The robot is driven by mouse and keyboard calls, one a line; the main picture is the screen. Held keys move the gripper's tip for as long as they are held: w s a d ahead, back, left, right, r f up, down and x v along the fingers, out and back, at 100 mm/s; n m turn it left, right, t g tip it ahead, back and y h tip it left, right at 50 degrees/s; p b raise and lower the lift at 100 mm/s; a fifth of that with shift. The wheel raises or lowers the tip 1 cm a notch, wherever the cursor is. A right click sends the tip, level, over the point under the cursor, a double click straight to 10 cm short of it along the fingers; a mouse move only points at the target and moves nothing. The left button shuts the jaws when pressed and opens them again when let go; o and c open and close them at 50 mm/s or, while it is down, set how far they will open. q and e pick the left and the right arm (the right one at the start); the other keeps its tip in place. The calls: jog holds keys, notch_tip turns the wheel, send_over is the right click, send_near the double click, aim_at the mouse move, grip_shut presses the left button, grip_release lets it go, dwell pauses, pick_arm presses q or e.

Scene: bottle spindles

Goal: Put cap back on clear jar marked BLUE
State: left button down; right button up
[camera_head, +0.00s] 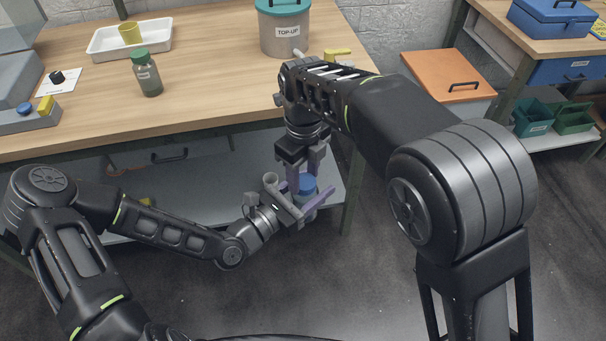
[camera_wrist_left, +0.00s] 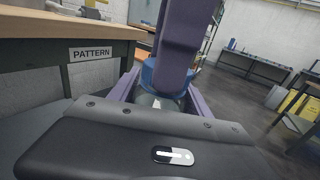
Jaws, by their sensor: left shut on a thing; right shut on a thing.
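The blue cap (camera_head: 307,184) is between the downward purple fingers of my right gripper (camera_head: 304,172), which is shut on it. The clear jar (camera_wrist_left: 153,101) is held by my left gripper (camera_head: 308,199), shut around its body from the left and below. In the left wrist view the blue cap (camera_wrist_left: 152,74) sits directly at the top of the jar, with a right gripper finger in front of it. I cannot tell whether the cap is seated on the jar. The jar's label is hidden.
Both grippers are in front of the wooden table (camera_head: 215,85), below its top. A capped green bottle (camera_head: 148,75), a white tray (camera_head: 108,42) with a yellow cup and a TOP-UP bin (camera_head: 284,30) stand on it. The PATTERN-labelled table edge is close by.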

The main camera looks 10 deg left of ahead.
jog(key=m, duration=0.3)
jog(key=shift+m, duration=0.3)
jog(key=m, duration=0.1)
jog(key=f+m, duration=0.1)
jog(key=m, duration=0.1)
jog(key=shift+s+d, duration=0.2)
jog(key=shift+d, duration=0.1)
jog(key=shift+w+r+m, duration=0.1)
jog(key=shift+m, duration=0.4)
jog(key=shift+w+a+r+m, duration=0.15)
jog(key=shift+r+m, duration=0.15)
jog(key=shift+r, duration=0.05)
jog(key=o, duration=1.3)
